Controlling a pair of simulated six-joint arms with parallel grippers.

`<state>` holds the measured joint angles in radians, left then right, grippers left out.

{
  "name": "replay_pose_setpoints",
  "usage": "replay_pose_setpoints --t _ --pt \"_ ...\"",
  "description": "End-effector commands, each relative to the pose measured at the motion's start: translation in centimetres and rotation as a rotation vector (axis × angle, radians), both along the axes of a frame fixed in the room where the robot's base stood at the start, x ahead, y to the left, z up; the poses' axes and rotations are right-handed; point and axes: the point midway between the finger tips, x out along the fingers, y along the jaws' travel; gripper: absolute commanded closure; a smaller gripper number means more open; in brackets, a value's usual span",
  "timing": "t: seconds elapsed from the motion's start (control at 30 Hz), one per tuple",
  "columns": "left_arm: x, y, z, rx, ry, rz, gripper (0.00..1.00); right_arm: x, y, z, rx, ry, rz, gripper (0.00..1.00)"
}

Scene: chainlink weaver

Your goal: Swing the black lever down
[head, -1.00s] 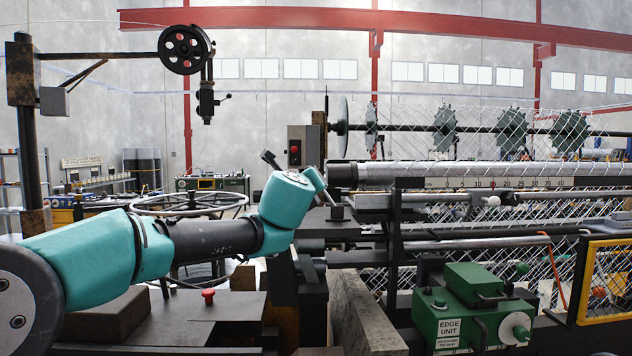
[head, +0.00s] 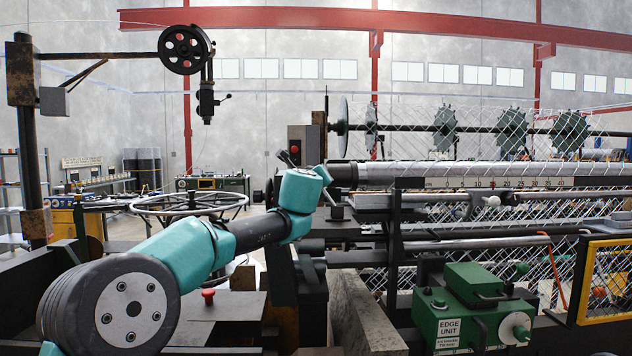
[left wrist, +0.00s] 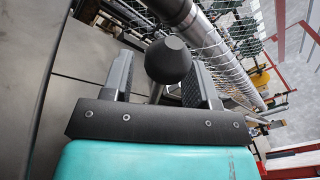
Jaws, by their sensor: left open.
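The black lever shows in the left wrist view as a round black knob (left wrist: 168,60) on a short metal stem. It lies between the two fingers of my left gripper (left wrist: 161,68). The fingers are open, with a visible gap on the left side of the knob; contact on the right side cannot be told. In the head view, a slanted metal rod (head: 334,203) rises from a dark mount at the left end of the machine, beside my teal wrist. The knob and my fingers are hard to make out there. My right gripper is not in view.
A long metal roller (head: 430,171) runs right from just beyond my wrist. A green edge unit (head: 465,305) stands at lower right. A spoked wheel (head: 190,203) is behind my arm, and a red knob (head: 209,296) sits on the bench below it.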

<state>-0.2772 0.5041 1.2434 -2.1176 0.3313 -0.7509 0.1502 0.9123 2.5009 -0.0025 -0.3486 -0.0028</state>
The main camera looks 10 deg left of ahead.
Motion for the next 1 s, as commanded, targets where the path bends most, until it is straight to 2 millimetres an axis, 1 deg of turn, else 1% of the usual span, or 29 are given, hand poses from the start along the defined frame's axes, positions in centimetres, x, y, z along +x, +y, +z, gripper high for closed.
replay_pose_setpoints --t 0.13,0.67,0.7,1.0 --pt "-0.03 0.0 0.02 0.0 0.0 0.0 0.48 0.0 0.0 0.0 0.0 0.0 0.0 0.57" --pt "-0.06 0.0 0.04 0.0 0.0 0.0 0.98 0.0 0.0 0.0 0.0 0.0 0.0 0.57" --pt "-0.06 0.01 0.04 0.0 0.0 0.0 1.0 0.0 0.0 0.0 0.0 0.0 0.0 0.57" --pt "-0.04 -0.1 0.08 0.003 -0.001 -0.001 1.0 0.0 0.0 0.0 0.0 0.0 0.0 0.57"
